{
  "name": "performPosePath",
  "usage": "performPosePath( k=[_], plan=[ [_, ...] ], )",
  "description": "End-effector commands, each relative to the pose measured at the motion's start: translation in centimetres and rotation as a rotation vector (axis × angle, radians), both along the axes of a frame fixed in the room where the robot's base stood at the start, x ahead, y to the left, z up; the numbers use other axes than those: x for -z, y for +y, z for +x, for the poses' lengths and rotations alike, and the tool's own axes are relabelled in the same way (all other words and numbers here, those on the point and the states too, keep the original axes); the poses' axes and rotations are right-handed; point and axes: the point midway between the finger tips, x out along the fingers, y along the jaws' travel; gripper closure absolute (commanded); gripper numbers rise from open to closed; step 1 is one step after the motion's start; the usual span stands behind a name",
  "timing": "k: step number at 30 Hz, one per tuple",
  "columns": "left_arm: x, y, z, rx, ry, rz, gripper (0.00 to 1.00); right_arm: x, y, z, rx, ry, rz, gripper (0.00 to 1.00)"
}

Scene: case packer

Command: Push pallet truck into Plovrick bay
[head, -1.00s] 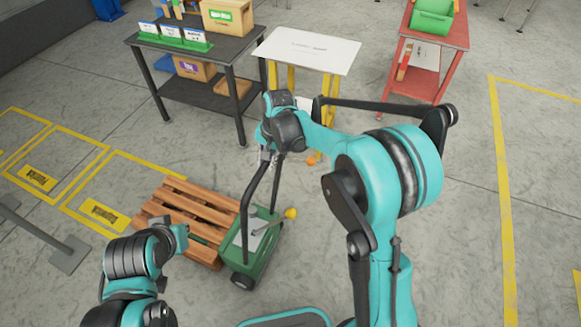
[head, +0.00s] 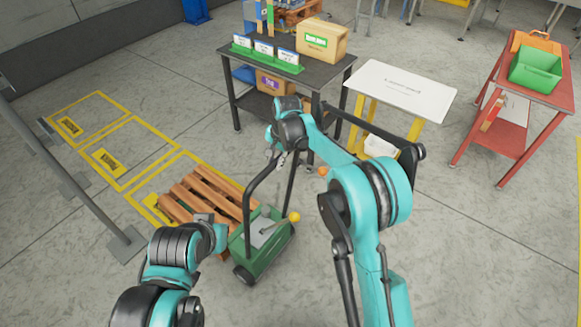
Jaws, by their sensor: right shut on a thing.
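The green pallet truck (head: 262,262) stands on the floor with a wooden pallet (head: 207,196) on its far-left side. Its black handle frame (head: 248,190) rises toward my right gripper (head: 277,160), which is shut on the handle near its top. Three yellow-outlined bays (head: 128,187) lie in a row to the left, each with a yellow floor label. The label words are too small to read surely, so I cannot tell which is Plovrick. The pallet overlaps the nearest bay and partly covers its label (head: 155,209). My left gripper (head: 217,237) is near the truck's left side; its fingers are unclear.
A grey post rail (head: 70,175) with floor plates runs along the left of the bays. A dark table (head: 290,75) with cartons, a white-topped stand (head: 400,88) and a red table (head: 515,100) stand behind.

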Motion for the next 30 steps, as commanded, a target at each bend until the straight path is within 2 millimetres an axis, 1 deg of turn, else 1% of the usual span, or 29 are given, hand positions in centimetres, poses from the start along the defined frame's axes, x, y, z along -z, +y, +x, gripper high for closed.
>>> performPosePath(
  k=[1,6,9,14,23,24,25,26,30],
  plan=[
    [-0.2,0.0,0.0,0.000,0.000,0.000,1.00,0.3,0.4,0.1,-0.001,0.016,-0.011,1.00],
    [-0.4,0.0,0.0,0.000,0.000,0.000,1.00,0.3,2.3,1.5,0.000,0.016,-0.011,1.00],
    [-0.5,0.0,0.0,0.000,0.000,0.000,1.00,0.3,3.0,1.9,0.001,0.015,-0.009,1.00],
    [-0.6,0.0,0.0,0.000,0.000,0.000,1.00,0.3,3.5,2.3,0.001,0.012,-0.008,1.00],
    [-0.6,0.0,0.0,0.000,0.000,0.000,1.00,0.3,3.4,2.3,0.001,0.013,-0.009,1.00],
    [-0.6,0.0,0.0,0.000,0.000,0.000,1.00,0.3,3.4,2.3,0.001,0.013,-0.010,0.71],
    [-0.6,0.0,0.0,0.000,0.000,0.000,1.00,0.3,3.4,2.3,0.001,0.013,-0.010,0.63],
    [-0.6,0.0,0.0,0.000,0.000,0.000,1.00,0.3,3.4,2.3,0.001,0.013,-0.010,0.58],
    [-0.6,0.0,0.0,0.000,0.000,0.000,1.00,0.3,3.4,2.3,0.001,0.012,-0.009,0.58]
  ],
)
